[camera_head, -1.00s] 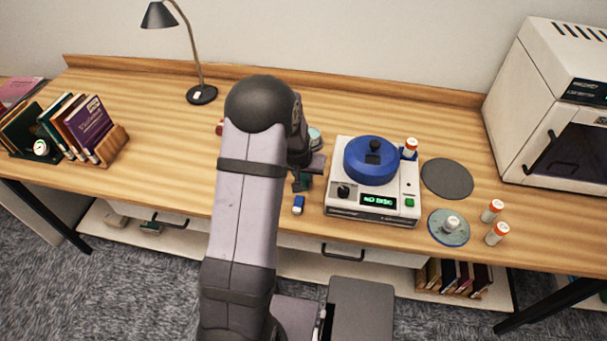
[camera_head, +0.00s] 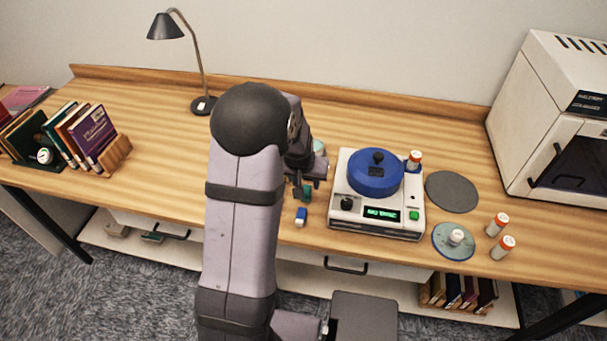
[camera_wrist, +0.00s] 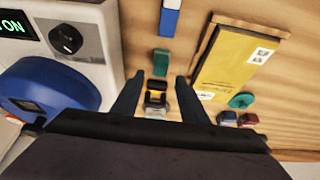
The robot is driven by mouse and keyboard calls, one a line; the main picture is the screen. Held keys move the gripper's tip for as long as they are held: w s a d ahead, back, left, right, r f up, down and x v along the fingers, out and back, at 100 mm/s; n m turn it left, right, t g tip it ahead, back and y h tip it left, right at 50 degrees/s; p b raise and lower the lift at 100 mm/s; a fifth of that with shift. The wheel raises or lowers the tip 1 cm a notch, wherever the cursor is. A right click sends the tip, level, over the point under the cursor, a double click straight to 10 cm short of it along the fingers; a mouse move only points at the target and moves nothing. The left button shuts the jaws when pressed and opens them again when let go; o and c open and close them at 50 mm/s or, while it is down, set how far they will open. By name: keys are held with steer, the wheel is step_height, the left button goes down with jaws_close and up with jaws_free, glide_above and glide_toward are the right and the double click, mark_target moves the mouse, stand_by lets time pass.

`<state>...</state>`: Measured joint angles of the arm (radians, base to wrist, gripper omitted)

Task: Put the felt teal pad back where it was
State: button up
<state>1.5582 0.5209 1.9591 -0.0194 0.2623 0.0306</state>
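My gripper (camera_wrist: 158,97) points down at the table with its two fingers apart. Between the fingers, in the wrist view, is a small grey, black and yellow item (camera_wrist: 156,104); no grip on it shows. A rectangular teal block (camera_wrist: 161,62) lies just past the fingertips, and its dark teal side shows in the head view (camera_head: 307,193) below the gripper. I cannot tell which of these is felt.
A white machine (camera_head: 345,222) with a blue lid (camera_head: 376,173) stands right of my gripper. A blue-and-white block (camera_head: 301,216) lies in front. A yellow envelope (camera_wrist: 235,60) lies on a board.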

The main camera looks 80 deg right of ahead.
steer(key=b+v, duration=0.1)
steer(key=v, duration=0.6)
steer(key=shift+a+r, duration=0.15)
steer(key=w+a+f+n+t+y, duration=0.2)
steer(key=w+a+n, duration=0.6)
steer(key=w+a, duration=1.35)
steer(key=a+f+n+g+y, duration=0.1)
steer(key=a+n, duration=0.9)
steer(key=a, duration=1.4)
steer(key=shift+a+g+y, duration=0.25)
steer(key=shift+g+y, duration=0.25)
steer(key=shift+y, duration=0.3)
